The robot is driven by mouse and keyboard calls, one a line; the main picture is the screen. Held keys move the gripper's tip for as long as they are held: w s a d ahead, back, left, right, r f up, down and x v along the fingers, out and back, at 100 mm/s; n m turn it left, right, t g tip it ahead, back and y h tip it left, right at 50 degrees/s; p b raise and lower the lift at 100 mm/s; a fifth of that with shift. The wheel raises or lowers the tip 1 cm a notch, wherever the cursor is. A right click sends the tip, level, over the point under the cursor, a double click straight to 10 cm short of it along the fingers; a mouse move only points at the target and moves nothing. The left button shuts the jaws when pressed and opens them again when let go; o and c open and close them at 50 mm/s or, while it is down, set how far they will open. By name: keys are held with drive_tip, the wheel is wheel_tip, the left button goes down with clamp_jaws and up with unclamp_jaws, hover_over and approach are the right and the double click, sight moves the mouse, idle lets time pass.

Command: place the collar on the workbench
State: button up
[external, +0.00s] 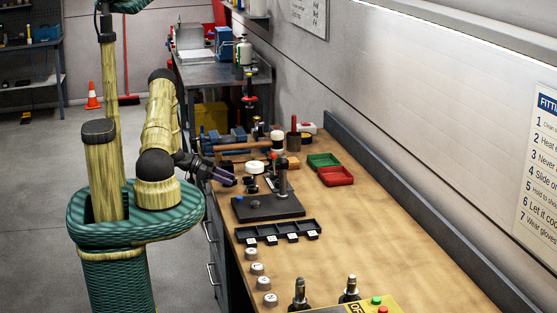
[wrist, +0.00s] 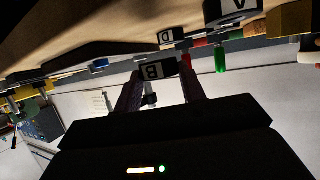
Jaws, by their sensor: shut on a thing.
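My gripper (external: 226,178) reaches over the left edge of the workbench (external: 370,235), left of a dark plate with an upright post. In the wrist view, my gripper (wrist: 157,84) is shut on a dark piece with a white label B, which I take as the collar (wrist: 157,70). It sits between the fingertips, apart from the bench surface. Its full shape is hidden. In the external view the held piece is too small to make out.
The dark plate (external: 266,208) with its post, a black tray (external: 277,232) with labelled blocks, green (external: 323,160) and red (external: 337,176) bins, and several white-topped pieces (external: 257,268) stand on the bench. Tools crowd its far end. Its right half is clear.

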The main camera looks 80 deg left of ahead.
sight(226, 194)
drive_tip(key=shift+f+p, duration=0.65)
drive_tip(key=shift+f, duration=1.2)
drive_tip(key=shift+f, duration=0.25)
drive_tip(key=o, duration=1.1)
drive_tip(key=shift+s+b, duration=0.1)
drive_tip(key=shift+b, duration=0.2)
drive_tip(key=b+v, duration=0.1)
drive_tip(key=v, duration=0.4)
drive_tip(key=b+v, duration=0.2)
drive_tip(key=v, duration=0.4)
drive_tip(key=b+v, duration=0.2)
drive_tip(key=v, duration=0.4)
drive_tip(key=shift+s+d+r, duration=0.1)
drive_tip(key=shift+d+r, duration=0.05)
drive_tip(key=shift+r, duration=0.2)
drive_tip(key=shift+o, duration=0.4)
